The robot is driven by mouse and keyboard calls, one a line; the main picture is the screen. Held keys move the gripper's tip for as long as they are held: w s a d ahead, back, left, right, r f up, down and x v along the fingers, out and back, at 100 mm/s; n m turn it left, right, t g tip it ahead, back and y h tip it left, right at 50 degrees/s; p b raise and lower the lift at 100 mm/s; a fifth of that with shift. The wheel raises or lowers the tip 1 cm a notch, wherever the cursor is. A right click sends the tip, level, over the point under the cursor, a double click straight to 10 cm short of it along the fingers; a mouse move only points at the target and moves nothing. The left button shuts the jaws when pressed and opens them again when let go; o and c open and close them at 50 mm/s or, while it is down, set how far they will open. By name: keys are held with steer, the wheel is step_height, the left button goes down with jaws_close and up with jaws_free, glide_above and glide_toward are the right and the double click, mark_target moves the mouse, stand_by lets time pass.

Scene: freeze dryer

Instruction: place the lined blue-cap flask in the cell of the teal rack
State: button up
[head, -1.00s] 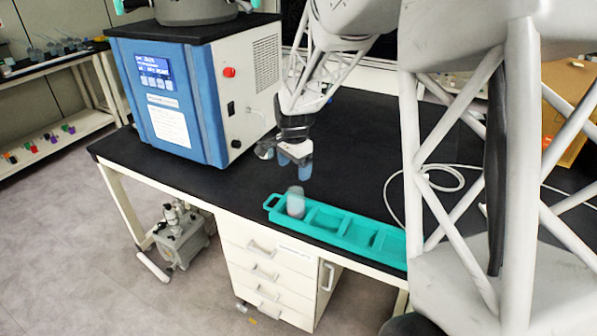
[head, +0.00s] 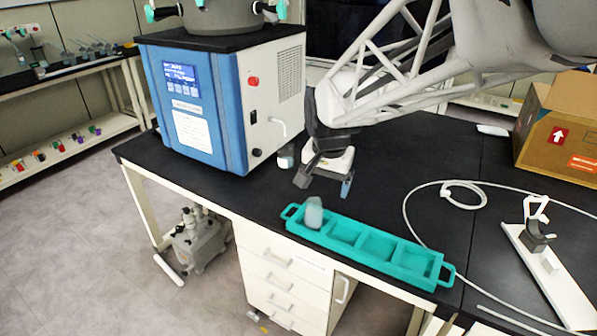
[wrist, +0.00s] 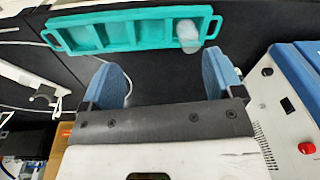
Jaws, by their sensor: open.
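The teal rack (head: 395,268) lies on the black bench near its front edge, with a row of cells. A pale, translucent flask (head: 314,213) stands in its leftmost cell; in the wrist view this flask (wrist: 187,36) is at the rack's right end. No blue cap or lines can be made out on it. A second small pale container (head: 285,158) stands beside the freeze dryer; its markings are too small to tell. My gripper (head: 325,186) is open and empty, above the bench behind the rack's left end. Its spread blue fingers show in the wrist view (wrist: 168,80), apart from the flask.
The blue and white freeze dryer (head: 215,105) stands at the left. A white cable (head: 410,215) curls right of the rack. A white stand with a clamp (head: 545,262) and a cardboard box (head: 560,130) are at the right. The bench behind the rack is mostly clear.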

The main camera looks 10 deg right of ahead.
steer(key=s+a+r+n+t, duration=0.1)
steer(key=s+n, duration=0.6)
steer(key=s, duration=1.3)
steer(key=shift+a+r, duration=0.4)
steer(key=shift+r, duration=0.25)
